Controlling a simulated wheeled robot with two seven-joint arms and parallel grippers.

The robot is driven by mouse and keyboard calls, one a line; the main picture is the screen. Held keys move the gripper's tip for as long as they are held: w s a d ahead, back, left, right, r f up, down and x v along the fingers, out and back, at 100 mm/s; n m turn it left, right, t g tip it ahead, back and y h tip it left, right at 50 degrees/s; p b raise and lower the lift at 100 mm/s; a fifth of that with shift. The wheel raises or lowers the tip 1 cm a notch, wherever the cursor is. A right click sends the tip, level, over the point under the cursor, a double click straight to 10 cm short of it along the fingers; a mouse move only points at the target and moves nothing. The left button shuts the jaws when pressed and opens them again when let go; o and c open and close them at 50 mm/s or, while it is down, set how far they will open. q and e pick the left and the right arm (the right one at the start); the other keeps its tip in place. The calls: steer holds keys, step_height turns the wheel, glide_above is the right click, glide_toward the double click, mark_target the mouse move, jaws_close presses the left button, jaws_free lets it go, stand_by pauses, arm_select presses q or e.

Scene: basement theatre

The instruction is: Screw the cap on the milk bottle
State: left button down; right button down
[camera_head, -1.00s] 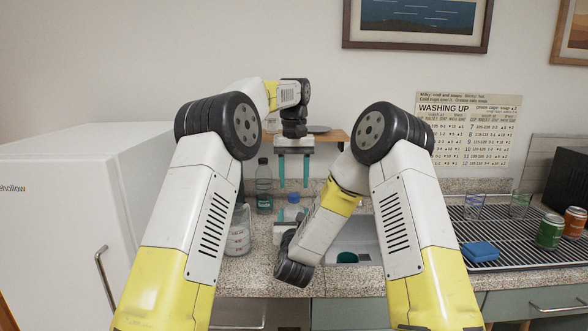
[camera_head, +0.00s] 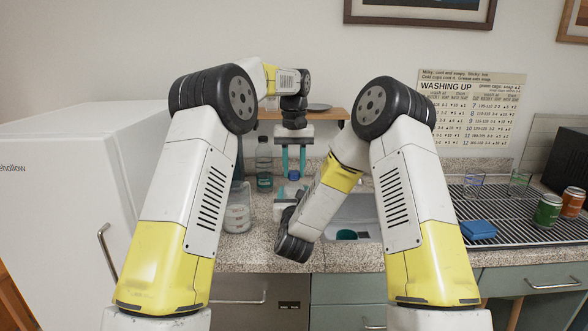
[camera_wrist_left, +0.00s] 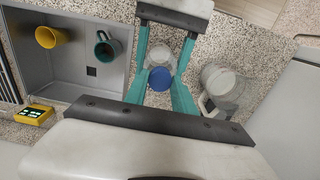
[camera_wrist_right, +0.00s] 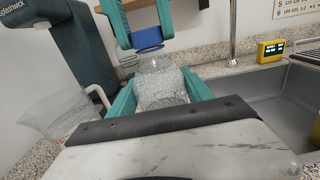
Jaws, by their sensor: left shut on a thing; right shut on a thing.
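The clear milk bottle (camera_wrist_right: 160,80) stands upright between the teal fingers of my right gripper (camera_wrist_right: 160,97), which is shut on its body from the side. The blue cap (camera_wrist_right: 147,39) is at the bottle's mouth. It also shows in the head view (camera_head: 294,175) and the left wrist view (camera_wrist_left: 160,78). My left gripper (camera_head: 294,172) points straight down from above, its two fingers shut on the cap. I cannot tell how far the cap sits on the neck threads. In the head view the right forearm and gripper hide most of the bottle.
A clear jug (camera_wrist_left: 227,86) stands close beside the bottle. A bottle of teal liquid (camera_head: 264,165) is behind. The sink (camera_wrist_left: 65,75) holds a yellow cup (camera_wrist_left: 52,37) and a teal mug (camera_wrist_left: 107,48). A small yellow timer (camera_wrist_right: 270,51) is by the sink. A drying rack (camera_head: 510,205) is at right.

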stand_by(0.3)
arm_select(q)
steer(key=c, duration=1)
jaws_free()
steer(key=shift+o, duration=0.2)
steer(key=shift+r, duration=0.15)
step_height(320, 180, up, 12)
arm_select(e)
steer(key=shift+c, duration=1.8)
jaws_free()
